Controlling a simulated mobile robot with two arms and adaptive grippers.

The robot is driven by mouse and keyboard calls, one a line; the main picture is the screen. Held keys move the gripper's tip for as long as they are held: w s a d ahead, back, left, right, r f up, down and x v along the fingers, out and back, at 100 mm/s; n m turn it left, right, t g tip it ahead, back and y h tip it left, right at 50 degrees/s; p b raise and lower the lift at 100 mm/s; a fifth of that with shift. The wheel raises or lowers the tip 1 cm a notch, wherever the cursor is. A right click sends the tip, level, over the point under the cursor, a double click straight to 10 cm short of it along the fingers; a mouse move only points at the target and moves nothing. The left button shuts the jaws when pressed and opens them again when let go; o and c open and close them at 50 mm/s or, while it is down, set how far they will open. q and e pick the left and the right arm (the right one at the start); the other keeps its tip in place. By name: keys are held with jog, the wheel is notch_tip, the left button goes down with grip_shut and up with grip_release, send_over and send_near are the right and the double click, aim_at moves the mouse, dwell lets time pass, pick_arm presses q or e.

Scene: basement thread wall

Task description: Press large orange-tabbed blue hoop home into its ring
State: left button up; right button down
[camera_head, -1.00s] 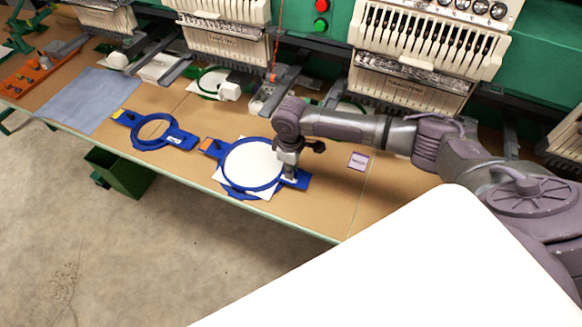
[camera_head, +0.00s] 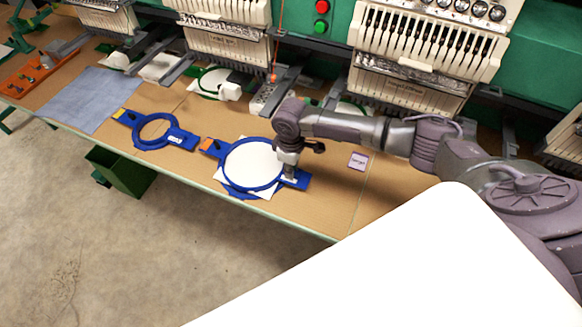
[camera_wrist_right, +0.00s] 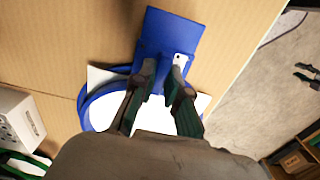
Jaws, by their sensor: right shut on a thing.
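The large blue hoop (camera_head: 224,166) lies on the work table with its orange tab (camera_head: 206,145) at the left end. White fabric (camera_head: 253,162) fills its opening and sticks out beyond the rim. Part of a blue lower ring (camera_head: 236,193) shows below the front edge, so the two look offset; whether they are seated cannot be seen. My right gripper (camera_head: 289,175) points down at the hoop's right end and is shut on the hoop beside its flat blue bracket (camera_wrist_right: 168,38). The fingers (camera_wrist_right: 165,70) hide the gripped part in the wrist view. My left gripper is out of view.
A smaller blue hoop (camera_head: 136,132) with a yellow-orange tab lies to the left, beside blue-grey cloth (camera_head: 75,98). A small pinkish card (camera_head: 357,161) lies to the right. Embroidery heads (camera_head: 415,80) line the back. The table's front edge (camera_head: 290,227) is close; a green bin (camera_head: 125,172) stands below.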

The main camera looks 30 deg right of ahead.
jog(key=shift+f, duration=0.35)
dwell(0.5)
jog(key=c, duration=1.1)
grip_release()
